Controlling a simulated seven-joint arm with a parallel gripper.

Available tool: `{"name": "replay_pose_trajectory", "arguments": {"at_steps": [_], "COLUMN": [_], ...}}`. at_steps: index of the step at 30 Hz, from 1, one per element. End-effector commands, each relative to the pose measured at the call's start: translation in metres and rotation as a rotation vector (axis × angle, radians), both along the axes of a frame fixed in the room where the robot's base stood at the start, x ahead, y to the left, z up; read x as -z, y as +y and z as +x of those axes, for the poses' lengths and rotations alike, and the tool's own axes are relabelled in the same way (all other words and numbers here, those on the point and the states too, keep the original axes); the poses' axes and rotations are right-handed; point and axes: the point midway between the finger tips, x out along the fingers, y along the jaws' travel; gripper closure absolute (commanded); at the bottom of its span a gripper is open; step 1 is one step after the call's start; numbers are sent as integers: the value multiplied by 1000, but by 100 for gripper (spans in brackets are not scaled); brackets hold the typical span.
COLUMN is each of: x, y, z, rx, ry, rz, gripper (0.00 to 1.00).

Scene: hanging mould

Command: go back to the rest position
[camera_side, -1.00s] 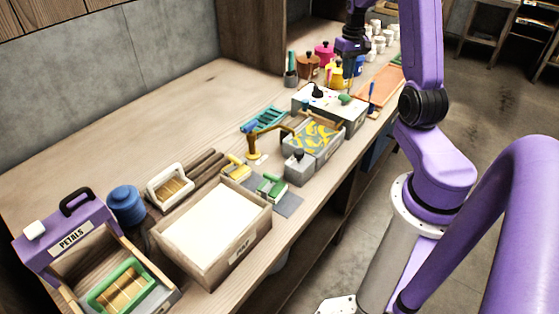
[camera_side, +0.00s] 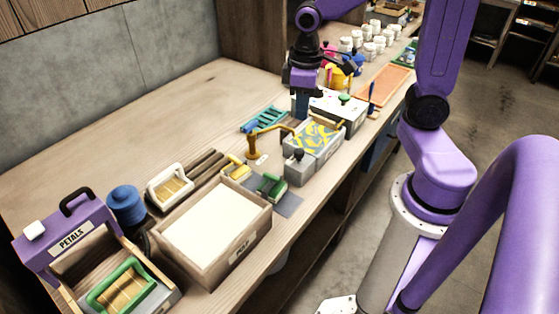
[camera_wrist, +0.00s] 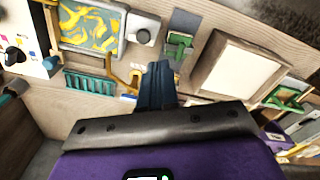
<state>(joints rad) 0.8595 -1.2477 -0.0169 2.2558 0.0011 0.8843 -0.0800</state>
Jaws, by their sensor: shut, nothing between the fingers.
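My gripper (camera_side: 302,112) hangs over the bench with its fingers pointing down, behind the grey vat and close to the blue rack in the side view. Its fingers (camera_wrist: 157,70) are together and empty in the wrist view. The grey vat (camera_side: 297,172) holds a yellow and grey swirled surface, which also shows in the wrist view (camera_wrist: 92,27). My gripper is apart from the vat, and nothing hangs from it. It hides part of the white box and the pots behind it.
A blue rack (camera_side: 262,119) and a yellow bent-arm stand (camera_side: 253,145) are near my gripper. White cups (camera_side: 375,42) stand at the back.

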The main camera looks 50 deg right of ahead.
Motion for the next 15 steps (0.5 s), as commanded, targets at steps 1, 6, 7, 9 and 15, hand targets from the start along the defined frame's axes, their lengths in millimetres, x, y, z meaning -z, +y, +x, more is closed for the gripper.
{"name": "replay_pose_trajectory", "arguments": {"at_steps": [1,6,7,9,15], "x": [-2,-5,-5,-5,-5], "y": [12,42,45,52,59], "z": [-14,-62,-71,-91,-137], "rx": [-63,-254,-289,-366,-547], "ry": [-3,-6,-5,-7,-7], "rz": [1,4,5,6,9], "gripper": [100,100,100,100,100]}}
